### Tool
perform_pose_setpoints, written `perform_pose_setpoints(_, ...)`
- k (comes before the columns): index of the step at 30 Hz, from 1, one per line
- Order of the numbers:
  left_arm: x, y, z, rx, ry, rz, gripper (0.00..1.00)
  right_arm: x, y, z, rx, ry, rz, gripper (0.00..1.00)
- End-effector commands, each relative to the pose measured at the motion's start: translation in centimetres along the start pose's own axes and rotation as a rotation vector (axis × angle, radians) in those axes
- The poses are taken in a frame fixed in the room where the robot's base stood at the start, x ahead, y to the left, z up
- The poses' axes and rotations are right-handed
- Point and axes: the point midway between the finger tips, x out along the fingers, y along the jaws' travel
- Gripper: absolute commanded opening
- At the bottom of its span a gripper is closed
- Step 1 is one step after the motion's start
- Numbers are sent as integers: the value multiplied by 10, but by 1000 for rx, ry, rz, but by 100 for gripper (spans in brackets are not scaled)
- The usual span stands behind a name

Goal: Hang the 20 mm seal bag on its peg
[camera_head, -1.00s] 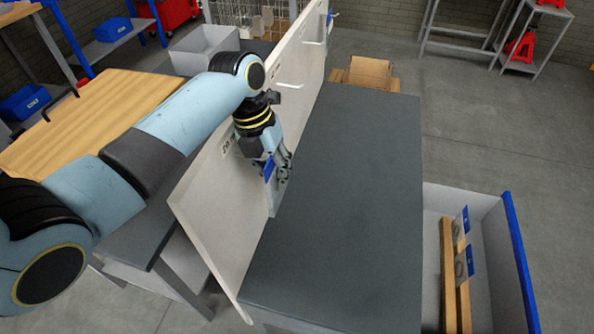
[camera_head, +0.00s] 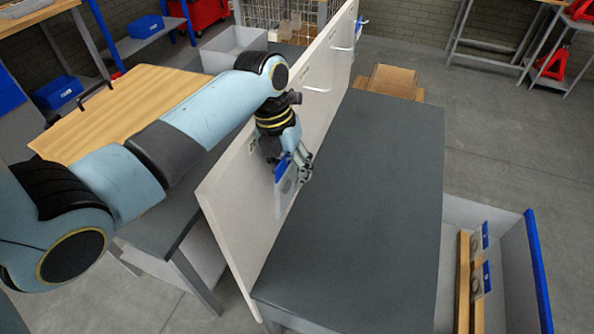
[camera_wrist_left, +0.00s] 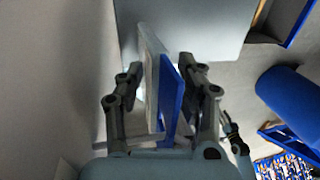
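The seal bag (camera_head: 285,193), clear with a blue header, hangs upright close to the pale pegboard (camera_head: 233,213). In the left wrist view the bag (camera_wrist_left: 165,85) stands edge-on between my fingers. My left gripper (camera_head: 300,168) is at the bag's header, beside the board. Its fingers (camera_wrist_left: 160,75) are spread, with gaps visible beside the bag. The peg at this spot is hidden by the gripper and bag, so I cannot tell whether the bag is on it. A small label (camera_head: 252,145) shows on the board there. My right gripper is out of view.
Two bare white pegs (camera_head: 318,89) (camera_head: 342,48) stick out farther along the board. The dark tabletop (camera_head: 375,180) beside it is clear. A grey bin (camera_head: 533,262) at lower right holds wooden rails and other blue-headed bags (camera_head: 480,277). A cardboard box (camera_head: 392,80) stands behind the table.

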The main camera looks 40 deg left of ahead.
Motion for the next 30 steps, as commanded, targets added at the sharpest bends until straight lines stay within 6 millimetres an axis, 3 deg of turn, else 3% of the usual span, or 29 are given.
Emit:
perform_pose_setpoints(1, 6, 12, -10, -6, 28, 26, 40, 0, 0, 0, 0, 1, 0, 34)
perform_pose_setpoints(12, -1, 12, -9, -4, 26, 26, 40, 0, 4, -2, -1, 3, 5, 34)
perform_pose_setpoints(17, -32, 8, -4, -1, 14, 24, 40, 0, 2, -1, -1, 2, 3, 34)
perform_pose_setpoints(24, -90, 0, 4, 2, -2, 19, 40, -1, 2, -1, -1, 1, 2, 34)
perform_pose_setpoints(30, -115, -2, 5, 0, 0, 18, 40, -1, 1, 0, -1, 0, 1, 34)
